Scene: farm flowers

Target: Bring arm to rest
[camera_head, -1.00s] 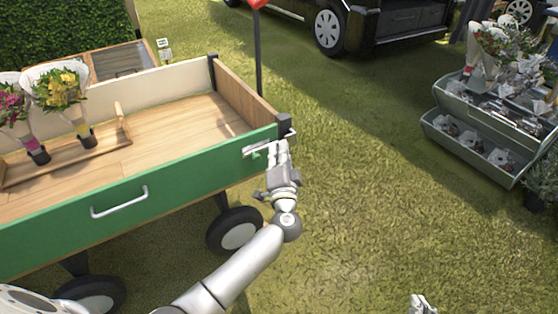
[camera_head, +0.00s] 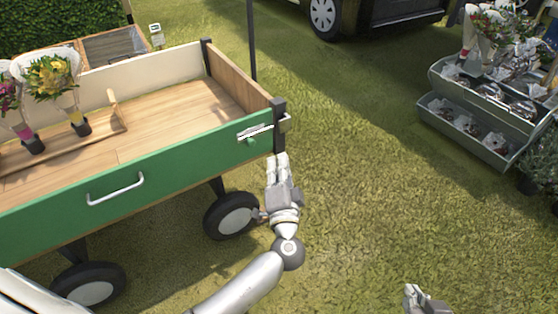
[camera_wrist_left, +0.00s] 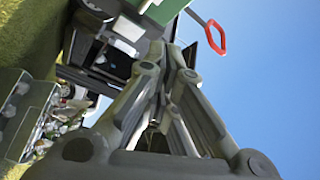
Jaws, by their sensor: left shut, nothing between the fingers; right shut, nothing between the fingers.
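My left gripper (camera_head: 279,165) is in front of the right end of the green cart (camera_head: 140,180), beside its corner post and near the latch. It is shut and empty, fingers together and pointing away from me. In the left wrist view the shut fingers (camera_wrist_left: 178,65) fill the middle. My right gripper (camera_head: 413,293) shows only at the bottom edge, right of centre, over the grass. It is shut and empty, and most of its arm is out of frame.
Two bouquets, one yellow (camera_head: 55,78), stand in a wooden rack in the cart. A grey tiered stand (camera_head: 465,145) with flowers is at the right. A dark vehicle (camera_head: 390,14) is at the back. Open grass (camera_head: 370,180) lies between cart and stand. A red-ended handle (camera_wrist_left: 218,38) shows in the wrist view.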

